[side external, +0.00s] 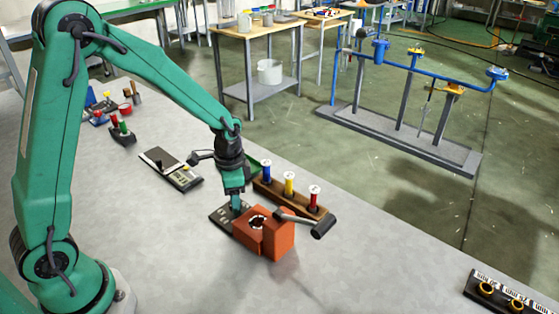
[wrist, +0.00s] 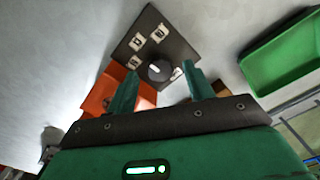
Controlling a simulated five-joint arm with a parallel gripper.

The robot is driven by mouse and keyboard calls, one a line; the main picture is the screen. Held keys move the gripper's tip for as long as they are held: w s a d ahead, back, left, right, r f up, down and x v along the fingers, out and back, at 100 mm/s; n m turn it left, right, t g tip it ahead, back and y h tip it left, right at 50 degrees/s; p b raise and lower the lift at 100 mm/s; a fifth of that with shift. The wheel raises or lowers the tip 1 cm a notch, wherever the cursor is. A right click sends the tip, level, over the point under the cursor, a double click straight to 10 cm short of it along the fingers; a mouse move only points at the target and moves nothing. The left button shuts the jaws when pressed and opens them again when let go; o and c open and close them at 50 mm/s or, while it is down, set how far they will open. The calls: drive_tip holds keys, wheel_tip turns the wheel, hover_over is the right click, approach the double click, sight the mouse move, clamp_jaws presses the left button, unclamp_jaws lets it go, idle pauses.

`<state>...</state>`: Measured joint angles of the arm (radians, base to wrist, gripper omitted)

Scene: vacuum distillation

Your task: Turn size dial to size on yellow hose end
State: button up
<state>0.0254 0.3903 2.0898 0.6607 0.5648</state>
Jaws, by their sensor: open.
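The size dial is a round dark knob (wrist: 160,70) with a white mark, on a dark plate (wrist: 150,30) with several small white labels. In the side view the plate (side external: 219,215) lies beside an orange-red block (side external: 280,238). My gripper (side external: 235,205) points down over the plate. In the wrist view my gripper (wrist: 162,76) is open, with the knob between its fingertips; whether they touch it I cannot tell. The yellow hose end (side external: 289,183) stands upright in a wooden rack (side external: 267,190), between a blue and a red one. Its size marking is too small to read.
A dark-headed lever (side external: 322,227) sticks out to the right of the orange block. A green bin (wrist: 285,50) lies near the plate. A keypad device (side external: 180,177) is to the left. The table front is clear up to a black ring holder (side external: 500,295).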

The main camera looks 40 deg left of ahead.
wheel_tip(320, 180, up, 6)
drive_tip(key=shift+r, duration=0.35)
drive_tip(key=shift+r, duration=0.1)
idle(0.3)
drive_tip(key=shift+s+r, duration=0.1)
drive_tip(key=shift+r, duration=0.1)
drive_tip(key=s+a+r+n+t, duration=0.1)
drive_tip(key=s+r+n+t, duration=0.4)
drive_tip(key=s+r, duration=0.8)
drive_tip(key=s+n, duration=0.1)
drive_tip(key=s, duration=0.2)
drive_tip(key=shift+r+n+t, duration=0.2)
drive_tip(key=shift+n+t, duration=0.1)
drive_tip(key=shift+n, duration=0.1)
